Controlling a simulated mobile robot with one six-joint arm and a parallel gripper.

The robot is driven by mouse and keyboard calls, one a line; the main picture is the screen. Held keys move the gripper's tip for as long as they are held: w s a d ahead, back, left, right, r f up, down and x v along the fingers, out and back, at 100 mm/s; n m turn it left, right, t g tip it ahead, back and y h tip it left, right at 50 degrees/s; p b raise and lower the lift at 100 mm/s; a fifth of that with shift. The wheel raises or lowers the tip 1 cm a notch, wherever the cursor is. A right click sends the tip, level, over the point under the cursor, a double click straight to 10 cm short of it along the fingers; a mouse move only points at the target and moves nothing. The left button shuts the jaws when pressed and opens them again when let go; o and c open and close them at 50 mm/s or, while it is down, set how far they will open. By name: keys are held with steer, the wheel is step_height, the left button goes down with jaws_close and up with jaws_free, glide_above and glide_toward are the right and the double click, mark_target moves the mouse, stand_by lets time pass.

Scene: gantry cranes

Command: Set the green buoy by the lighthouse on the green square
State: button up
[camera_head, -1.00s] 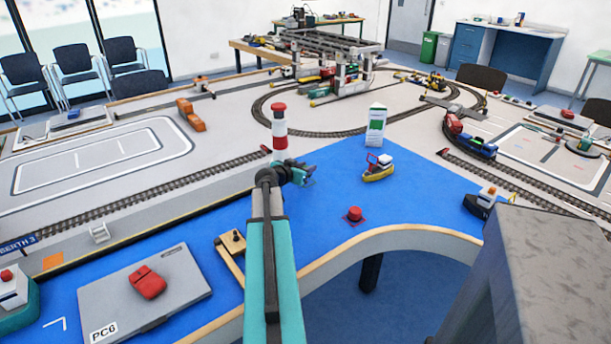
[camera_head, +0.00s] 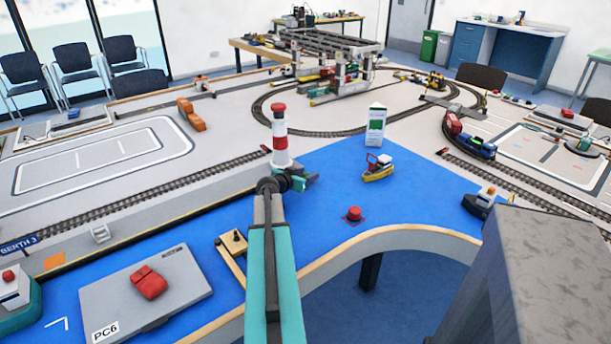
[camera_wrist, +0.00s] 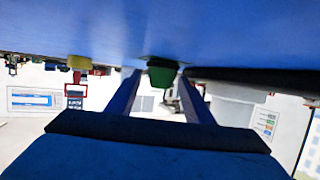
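The red and white lighthouse (camera_head: 280,138) stands upright at the far left of the blue table top, just behind my gripper (camera_head: 308,180). In the wrist view the picture is upside down, with the blue surface along the top. There the two fingers of my gripper (camera_wrist: 160,88) are apart. The green buoy (camera_wrist: 163,75) shows between or just beyond their tips, with a gap at the left finger. It meets a darker green patch, seemingly the green square (camera_wrist: 150,58), though how fully it sits on it I cannot tell. In the head view, I cannot make out the buoy or square clearly.
A yellow boat (camera_head: 378,170) and a white-green block (camera_head: 375,126) stand right of my gripper. A red buoy (camera_head: 353,214) sits on a red square nearer. A dark boat (camera_head: 482,203) is at the right edge. Blue surface between them is free.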

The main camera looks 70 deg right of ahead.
steer(key=shift+a, duration=0.1)
stand_by(0.3)
steer(key=shift+b+v, duration=0.9)
steer(key=shift+v, duration=5.05)
